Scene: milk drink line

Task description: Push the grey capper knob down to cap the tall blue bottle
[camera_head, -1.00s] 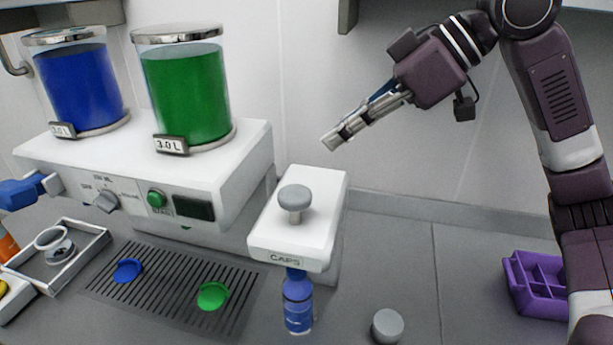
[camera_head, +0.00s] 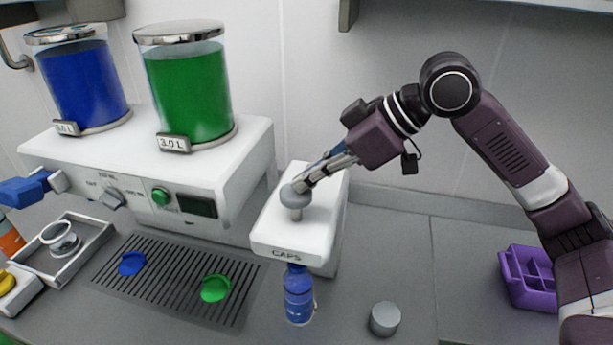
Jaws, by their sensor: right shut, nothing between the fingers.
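The grey capper knob (camera_head: 294,198) stands on its stem on top of the white capper (camera_head: 292,234), which is marked CAPS. The blue bottle (camera_head: 298,296) stands upright under the front of the capper, and its top is hidden by the housing. My right gripper (camera_head: 302,184) is shut and empty. Its fingertips point down and left and appear at the top of the knob; I cannot tell whether they touch it. My left gripper is not in view.
A white dispenser with a blue tank (camera_head: 82,84) and a green tank (camera_head: 187,92) stands at left. A drip grate (camera_head: 180,285) holds a blue and a green disc. A grey cylinder (camera_head: 384,318) and purple divided tray (camera_head: 527,277) lie to the right.

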